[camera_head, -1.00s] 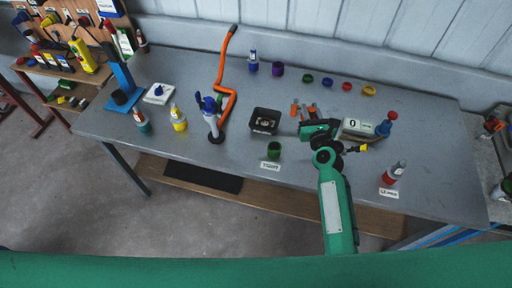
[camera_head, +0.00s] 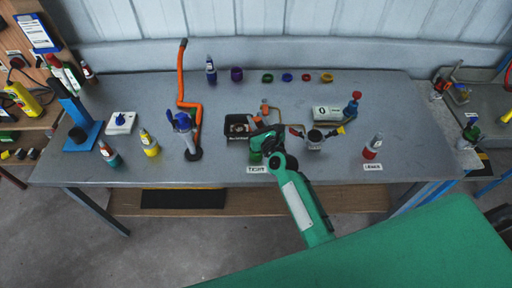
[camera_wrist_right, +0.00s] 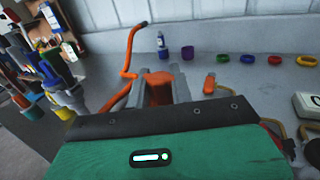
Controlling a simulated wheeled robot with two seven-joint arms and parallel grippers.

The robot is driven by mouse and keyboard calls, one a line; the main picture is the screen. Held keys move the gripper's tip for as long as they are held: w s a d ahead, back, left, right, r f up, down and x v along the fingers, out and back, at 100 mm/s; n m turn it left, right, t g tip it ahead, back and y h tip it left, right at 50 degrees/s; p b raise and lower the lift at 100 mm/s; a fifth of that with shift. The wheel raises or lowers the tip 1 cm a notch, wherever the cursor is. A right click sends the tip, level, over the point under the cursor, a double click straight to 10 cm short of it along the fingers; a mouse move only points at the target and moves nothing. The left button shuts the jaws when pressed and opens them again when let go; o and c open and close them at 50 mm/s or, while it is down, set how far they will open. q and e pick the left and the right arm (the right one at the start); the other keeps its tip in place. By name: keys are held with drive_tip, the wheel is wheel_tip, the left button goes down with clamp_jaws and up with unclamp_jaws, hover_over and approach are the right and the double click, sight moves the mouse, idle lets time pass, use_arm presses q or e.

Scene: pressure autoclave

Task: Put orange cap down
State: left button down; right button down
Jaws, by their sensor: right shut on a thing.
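My right gripper (camera_head: 259,131) is shut on the orange cap (camera_wrist_right: 158,88), which sits between its two fingers in the wrist view. I cannot tell whether the orange cap touches anything below. Another orange-handled piece (camera_head: 265,108) lies just behind the gripper. My left gripper is in neither view.
A grey pot with valves (camera_head: 315,142) and a white gauge box (camera_head: 327,113) stand to the right. An orange bent pipe (camera_head: 181,85) and blue-topped stand (camera_head: 184,124) are left. Coloured rings (camera_head: 287,78) line the back. The table (camera_head: 390,110) is clear on the back right.

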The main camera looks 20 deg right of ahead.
wheel_tip(320, 180, down, 6)
drive_tip(key=b, duration=0.4)
drive_tip(key=shift+a+f+b, duration=0.1)
drive_tip(key=shift+f+b, duration=0.7)
drive_tip(key=shift+f+b, duration=1.65)
drive_tip(key=shift+f, duration=0.3)
drive_tip(key=shift+f+b, duration=0.5)
drive_tip(key=shift+f, duration=0.05)
drive_tip(key=c, duration=1.2)
unclamp_jaws()
drive_tip(key=shift+r, duration=0.1)
drive_tip(key=shift+c, duration=0.2)
drive_tip(key=shift+r, duration=0.1)
